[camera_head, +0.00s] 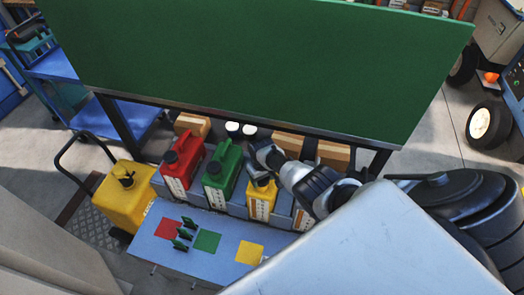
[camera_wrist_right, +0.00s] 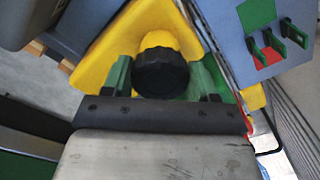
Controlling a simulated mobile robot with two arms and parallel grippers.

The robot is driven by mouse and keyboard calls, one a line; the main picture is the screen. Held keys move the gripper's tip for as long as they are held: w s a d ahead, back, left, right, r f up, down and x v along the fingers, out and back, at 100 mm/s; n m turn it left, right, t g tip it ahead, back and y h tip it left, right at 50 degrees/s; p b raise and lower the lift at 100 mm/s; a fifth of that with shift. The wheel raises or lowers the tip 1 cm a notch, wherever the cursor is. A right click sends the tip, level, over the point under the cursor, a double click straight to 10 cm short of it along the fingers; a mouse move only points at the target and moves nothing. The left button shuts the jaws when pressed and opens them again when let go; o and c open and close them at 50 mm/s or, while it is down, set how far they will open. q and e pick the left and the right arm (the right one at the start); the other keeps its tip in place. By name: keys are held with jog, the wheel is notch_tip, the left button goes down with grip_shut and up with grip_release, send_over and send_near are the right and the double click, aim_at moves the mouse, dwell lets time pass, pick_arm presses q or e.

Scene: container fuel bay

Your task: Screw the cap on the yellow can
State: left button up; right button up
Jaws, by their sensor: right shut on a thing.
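The yellow can (camera_head: 261,203) stands in the row at the right of the green can in the head view. My right gripper (camera_head: 263,179) is over its top. In the right wrist view, the black ribbed cap (camera_wrist_right: 160,72) sits between the two green fingers of my right gripper (camera_wrist_right: 162,80), which is shut on it. The yellow can's top (camera_wrist_right: 150,22) shows right behind the cap. I cannot tell whether the cap is seated on the neck. My left gripper is not in view.
A red can (camera_head: 184,163) and a green can (camera_head: 222,172) stand to the left. A blue-grey table (camera_head: 223,225) with coloured squares and green holders (camera_head: 184,234) is in front. A large yellow container (camera_head: 123,207) stands at far left. A green panel (camera_head: 260,60) overhangs the back.

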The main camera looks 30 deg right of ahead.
jog(key=m, duration=0.3)
jog(key=shift+c, duration=0.4)
jog(key=m+p, duration=0.1)
jog(key=m, duration=0.5)
jog(key=o, duration=0.9)
jog(key=shift+o, duration=0.2)
